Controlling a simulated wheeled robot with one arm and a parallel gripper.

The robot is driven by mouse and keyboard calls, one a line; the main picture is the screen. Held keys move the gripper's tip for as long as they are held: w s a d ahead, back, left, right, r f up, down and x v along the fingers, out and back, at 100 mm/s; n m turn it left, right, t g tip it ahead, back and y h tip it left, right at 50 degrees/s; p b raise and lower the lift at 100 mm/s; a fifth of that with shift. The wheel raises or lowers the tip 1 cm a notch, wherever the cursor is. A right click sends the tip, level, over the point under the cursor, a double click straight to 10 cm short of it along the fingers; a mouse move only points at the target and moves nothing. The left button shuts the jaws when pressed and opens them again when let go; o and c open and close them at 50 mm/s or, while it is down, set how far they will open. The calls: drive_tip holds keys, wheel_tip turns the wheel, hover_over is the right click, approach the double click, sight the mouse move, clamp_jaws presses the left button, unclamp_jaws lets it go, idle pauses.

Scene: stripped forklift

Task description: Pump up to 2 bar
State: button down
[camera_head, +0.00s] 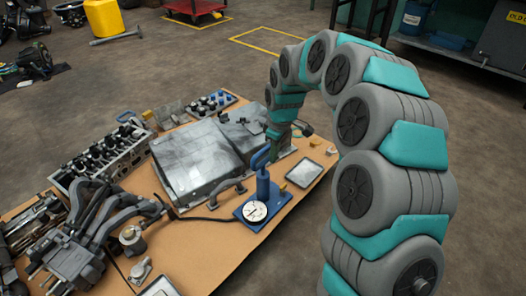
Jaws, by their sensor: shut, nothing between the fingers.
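A blue hand pump (263,187) stands upright on a blue base plate at the right front of the table. Its blue looped handle (260,157) is at the top. A white round gauge (255,211) sits at the front of the base; its needle is too small to read. A black hose (205,219) runs left from the pump towards grey pipework. My arm arches over from the right, and my gripper (276,140) is just behind and above the handle. It is shut and empty; its fingertips are small and partly hidden. I cannot tell whether it touches the handle.
The brown table (225,252) carries a large grey metal housing (195,160), an engine head (105,160) and dark pipework (85,230) on the left. A small tray (304,172) lies right of the pump.

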wheel_tip(320, 180, up, 8)
drive_tip(key=shift+s+d+f+p, duration=0.2)
drive_tip(key=shift+d+p, duration=0.15)
drive_tip(key=shift+p, duration=0.05)
idle(1.8)
